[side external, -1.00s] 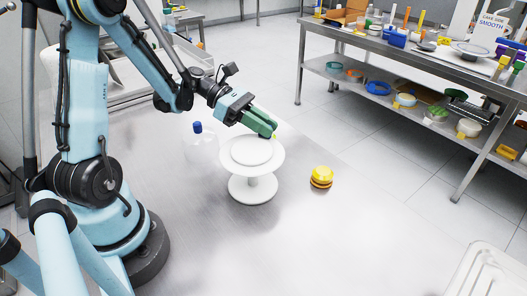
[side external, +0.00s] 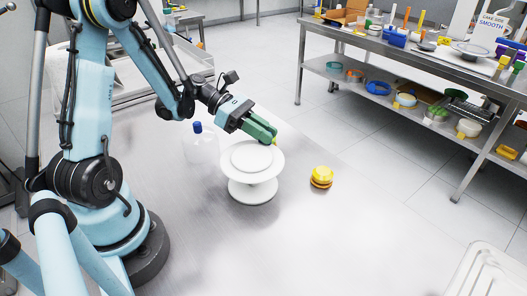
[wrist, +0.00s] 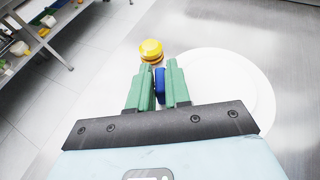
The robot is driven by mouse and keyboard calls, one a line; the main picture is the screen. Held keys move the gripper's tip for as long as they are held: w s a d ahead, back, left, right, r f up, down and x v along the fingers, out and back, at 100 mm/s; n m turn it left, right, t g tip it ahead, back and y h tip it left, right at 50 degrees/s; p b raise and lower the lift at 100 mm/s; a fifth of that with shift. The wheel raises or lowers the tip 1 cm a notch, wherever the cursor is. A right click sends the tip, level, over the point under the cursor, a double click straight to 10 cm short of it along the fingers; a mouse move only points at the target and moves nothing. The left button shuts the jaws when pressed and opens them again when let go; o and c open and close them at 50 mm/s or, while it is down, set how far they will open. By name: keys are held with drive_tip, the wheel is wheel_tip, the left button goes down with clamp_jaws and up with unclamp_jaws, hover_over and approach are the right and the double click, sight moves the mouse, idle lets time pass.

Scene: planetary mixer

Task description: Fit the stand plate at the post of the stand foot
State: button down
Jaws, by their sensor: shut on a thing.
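The stand plate (side external: 272,175) is a white round disc with a raised inner circle, roughly level in the side external view. It is above the white stand foot (side external: 252,195), roughly centred over it. The plate hides the foot's post top, so I cannot tell whether they touch. My gripper (side external: 270,138) is at the plate's far right rim. In the wrist view, my gripper (wrist: 160,88) has its green fingers shut on a blue piece (wrist: 160,78) that seems to be at the rim of the plate (wrist: 262,95).
A yellow round stack (side external: 321,177) stands right of the stand. A clear container with a blue cap (side external: 198,127) stands behind left. A white ribbed tray (side external: 488,275) is at the front right. The front of the table is clear. A crowded shelf bench (side external: 420,60) stands beyond.

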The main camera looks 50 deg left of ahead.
drive_tip(key=shift+f, duration=0.95)
drive_tip(key=c, duration=1)
unclamp_jaws()
drive_tip(key=v, duration=1.2)
drive_tip(key=shift+r, duration=0.1)
